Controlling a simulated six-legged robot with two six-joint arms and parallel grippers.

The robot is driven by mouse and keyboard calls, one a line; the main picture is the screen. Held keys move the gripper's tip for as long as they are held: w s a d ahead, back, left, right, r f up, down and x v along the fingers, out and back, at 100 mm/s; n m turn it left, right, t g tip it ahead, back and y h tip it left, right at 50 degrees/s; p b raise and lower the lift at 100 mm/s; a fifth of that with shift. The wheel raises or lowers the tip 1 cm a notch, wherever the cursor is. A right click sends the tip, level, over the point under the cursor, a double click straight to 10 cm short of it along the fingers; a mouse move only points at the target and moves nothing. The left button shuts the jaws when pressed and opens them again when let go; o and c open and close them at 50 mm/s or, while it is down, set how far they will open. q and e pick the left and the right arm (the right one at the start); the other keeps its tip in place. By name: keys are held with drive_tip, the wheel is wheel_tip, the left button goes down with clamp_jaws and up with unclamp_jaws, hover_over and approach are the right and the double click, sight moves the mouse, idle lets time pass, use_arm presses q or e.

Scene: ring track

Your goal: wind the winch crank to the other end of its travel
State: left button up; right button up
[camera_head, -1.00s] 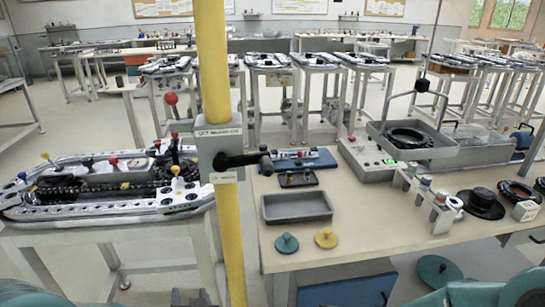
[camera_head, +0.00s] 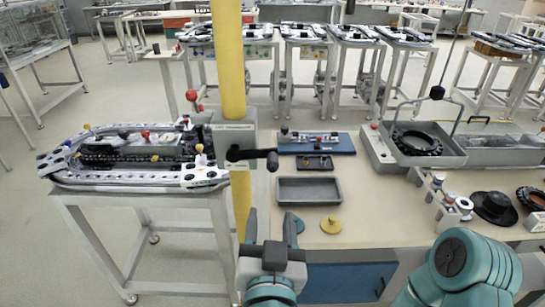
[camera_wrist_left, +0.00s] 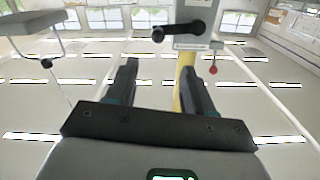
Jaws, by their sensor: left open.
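The winch is a grey box (camera_head: 234,138) fixed on an upright yellow post (camera_head: 231,60). Its black crank (camera_head: 250,154) points right, with the handle end at the right. In the left wrist view the crank (camera_wrist_left: 183,31) appears beyond the fingertips, its handle end at the left. My left gripper (camera_head: 270,222) is below the crank in the head view, apart from it. In the left wrist view its two fingers (camera_wrist_left: 158,75) are spread with nothing between them. Only teal links of my right arm show at lower right; its gripper is out of view.
A table with a ring track (camera_head: 130,182) stands left of the post. A red-knobbed lever (camera_head: 194,98) is beside the winch. The floor at left is open.

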sight(273, 170)
use_arm(q)
drive_tip(key=w+p, duration=0.1)
drive_tip(key=w, duration=0.4)
drive_tip(key=w+p, duration=0.1)
drive_tip(key=w, duration=0.4)
drive_tip(key=w+p, duration=0.1)
drive_tip(key=w, duration=0.3)
drive_tip(key=shift+w+d, duration=0.25)
drive_tip(key=shift+w, duration=0.15)
drive_tip(key=shift+w+a+p, duration=0.1)
drive_tip(key=shift+w+p, duration=0.2)
drive_tip(key=shift+w, duration=0.35)
clamp_jaws()
